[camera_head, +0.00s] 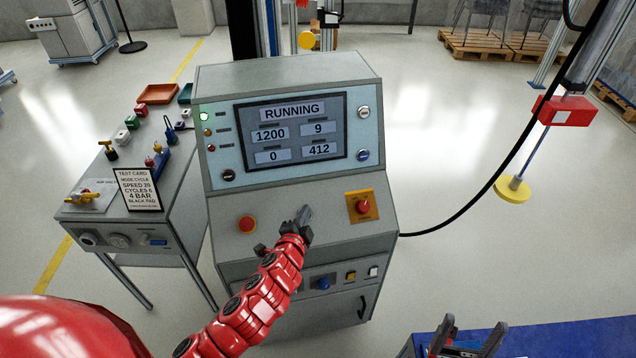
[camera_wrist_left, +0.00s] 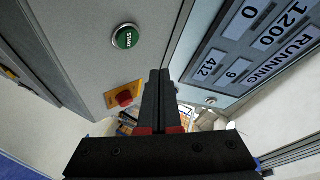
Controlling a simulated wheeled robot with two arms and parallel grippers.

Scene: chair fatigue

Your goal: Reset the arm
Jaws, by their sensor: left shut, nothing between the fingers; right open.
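My left gripper (camera_head: 304,214) is shut and empty in front of the sloped panel of the grey control console (camera_head: 225,232). It is between a red button (camera_head: 247,224) and a red knob on a yellow plate (camera_head: 362,207). In the left wrist view the closed fingers (camera_wrist_left: 160,82) stand beside a green START button (camera_wrist_left: 125,37), apart from it in the picture. The START button is hidden behind the gripper in the head view. The display (camera_head: 292,130) reads RUNNING, with 1200, 9, 0 and 412. My right gripper (camera_head: 468,338) is open at the bottom edge.
A grey side table (camera_head: 185,195) at left carries a test card (camera_head: 136,190), an orange tray (camera_head: 157,94) and small fittings. A blue surface (camera_head: 560,338) lies at lower right. A black cable (camera_head: 470,205) runs from the console to the right.

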